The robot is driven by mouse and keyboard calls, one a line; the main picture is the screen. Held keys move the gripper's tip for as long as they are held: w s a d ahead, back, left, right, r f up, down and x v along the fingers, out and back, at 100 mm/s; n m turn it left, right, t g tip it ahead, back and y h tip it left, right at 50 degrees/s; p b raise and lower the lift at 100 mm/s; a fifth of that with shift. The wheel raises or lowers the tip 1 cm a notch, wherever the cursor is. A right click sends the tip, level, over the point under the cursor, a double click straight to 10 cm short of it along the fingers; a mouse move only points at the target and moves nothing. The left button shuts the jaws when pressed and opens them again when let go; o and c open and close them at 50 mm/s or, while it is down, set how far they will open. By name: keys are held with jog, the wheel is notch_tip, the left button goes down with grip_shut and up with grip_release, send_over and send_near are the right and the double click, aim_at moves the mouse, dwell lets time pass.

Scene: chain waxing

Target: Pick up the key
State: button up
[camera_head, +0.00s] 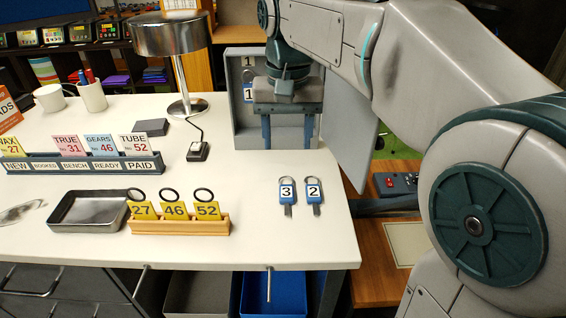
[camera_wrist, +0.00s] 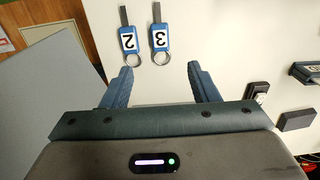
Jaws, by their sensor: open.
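Two keys with blue tags lie flat on the white table near its right end. One key is tagged 3 (camera_head: 287,194) and the other is tagged 2 (camera_head: 313,193). In the wrist view the key tagged 3 (camera_wrist: 160,40) and the key tagged 2 (camera_wrist: 128,41) lie beyond my fingertips, their rings towards me. My gripper (camera_head: 288,143) is open and empty, in front of the grey key cabinet (camera_head: 247,140). In the wrist view its blue fingers (camera_wrist: 162,72) stand wide apart. In the cabinet, a tag numbered 1 (camera_head: 248,94) shows partly behind my gripper.
A wooden holder (camera_head: 180,226) with yellow tags and a metal tray (camera_head: 88,208) stand left of the keys. A lamp (camera_head: 186,108), a card rack (camera_head: 80,166) and mugs are further back. The cabinet's open door (camera_head: 348,125) is at right. The table around the keys is clear.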

send_over(286, 189)
jog(key=f, duration=0.7)
jog(key=shift+s+a+f, duration=0.1)
jog(key=shift+a+f, duration=0.1)
jog(key=shift+f, duration=0.15)
jog(key=shift+d+f+p, duration=0.15)
jog(key=shift+f+p, duration=0.15)
jog(key=shift+f, duration=1.05)
jog(key=shift+d+f+p, duration=0.1)
jog(key=shift+f+p, duration=0.15)
jog(key=shift+f, duration=1.1)
jog(key=c, duration=1.1)
